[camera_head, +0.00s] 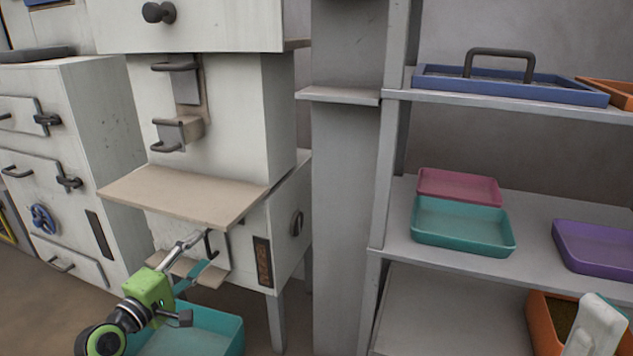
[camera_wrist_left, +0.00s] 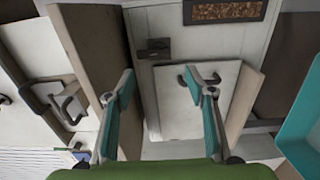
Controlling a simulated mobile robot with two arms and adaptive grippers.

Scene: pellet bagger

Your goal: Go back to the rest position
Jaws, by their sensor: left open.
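My left gripper (camera_head: 196,262) is green with teal finger pads and is open and empty. In the head view it hangs in front of the white bagger machine (camera_head: 228,110), just below its beige shelf (camera_head: 185,197). In the left wrist view the two fingers (camera_wrist_left: 166,88) stand wide apart, with a white panel with a dark hook handle (camera_wrist_left: 192,78) seen between them. Whether the fingers touch the handle cannot be told; they appear apart from it. My right gripper is not in view.
A teal bin (camera_head: 225,325) stands on the floor below my left gripper. A grey rack (camera_head: 375,225) on the right holds a blue tray (camera_head: 560,92), a pink tray (camera_head: 458,183), a teal tray (camera_head: 462,238), a purple tray (camera_head: 600,262) and an orange bin (camera_head: 543,315). White cabinets (camera_head: 95,110) stand at left.

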